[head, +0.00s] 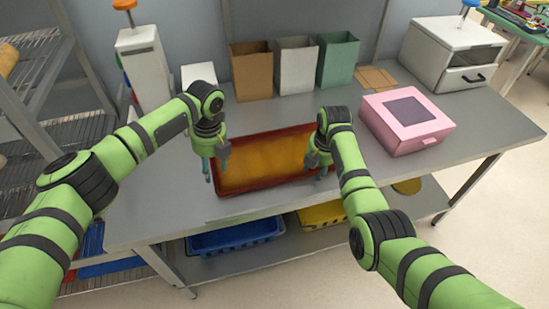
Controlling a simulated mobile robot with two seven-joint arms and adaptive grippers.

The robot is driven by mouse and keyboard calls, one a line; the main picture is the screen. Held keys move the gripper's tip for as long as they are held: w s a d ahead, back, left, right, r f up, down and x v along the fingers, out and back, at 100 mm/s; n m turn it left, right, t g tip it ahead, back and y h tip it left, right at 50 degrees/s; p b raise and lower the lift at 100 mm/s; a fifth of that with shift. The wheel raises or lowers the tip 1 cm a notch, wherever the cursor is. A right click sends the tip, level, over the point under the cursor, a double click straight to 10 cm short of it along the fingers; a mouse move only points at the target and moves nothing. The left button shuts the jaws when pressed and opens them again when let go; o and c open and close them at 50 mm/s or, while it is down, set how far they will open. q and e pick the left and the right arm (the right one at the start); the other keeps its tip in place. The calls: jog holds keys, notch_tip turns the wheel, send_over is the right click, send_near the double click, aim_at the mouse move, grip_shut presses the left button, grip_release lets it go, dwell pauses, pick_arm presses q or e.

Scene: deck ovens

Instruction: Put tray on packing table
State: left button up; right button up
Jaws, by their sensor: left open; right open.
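An orange-brown tray with a dark red rim (262,184) lies flat on the grey packing table (480,140), left of its middle. My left gripper (215,172) is open at the tray's left end, with its fingers pointing down near the rim. My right gripper (318,168) is open at the tray's right end, also pointing down. The arm and gripper hide part of the tray's right side. I cannot tell whether the fingers touch the rim.
A pink box (405,120) stands right of the tray. Brown (251,72), white (296,65) and green (337,58) bags line the back. A white drawer unit (450,52) is at back right. Blue (235,236) and yellow (322,215) crates sit below. A wire rack (30,85) stands left.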

pick_arm(q)
notch_tip(320, 180, up, 6)
jog(key=shift+d, duration=0.4)
pick_arm(e)
notch_tip(320, 180, up, 12)
jog(key=s, duration=0.2)
jog(key=shift+d, duration=0.35)
jog(key=shift+f, duration=0.15)
